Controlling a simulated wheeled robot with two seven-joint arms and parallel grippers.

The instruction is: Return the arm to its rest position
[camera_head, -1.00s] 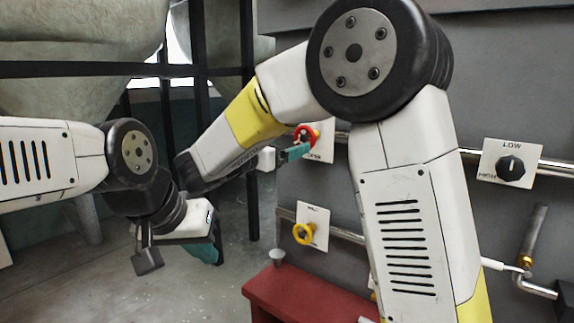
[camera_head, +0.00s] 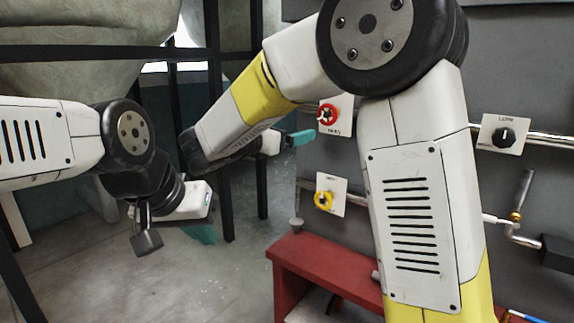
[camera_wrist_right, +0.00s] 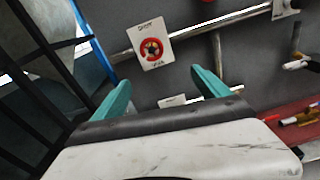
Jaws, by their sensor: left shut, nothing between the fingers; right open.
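My right arm crosses the middle of the head view, its elbow at the top and its forearm reaching down to the left. My right gripper (camera_head: 300,137) has teal fingers. It is open and empty in the right wrist view (camera_wrist_right: 162,90). It points towards the wall panel, below and left of a round red knob (camera_head: 327,114), and looks apart from it. The red knob on its white plate also shows in the right wrist view (camera_wrist_right: 151,50), beyond the fingers. My left gripper (camera_head: 201,233) hangs over the floor at left, mostly hidden behind its wrist, shut and empty.
A yellow knob (camera_head: 323,200) and a black LOW/HIGH knob (camera_head: 503,137) sit on the grey wall with pipes. A red bench (camera_head: 330,262) stands below, partly behind my right arm. Black frame posts (camera_head: 214,120) and large pale vessels (camera_head: 80,85) are behind my arms. Floor at lower left is clear.

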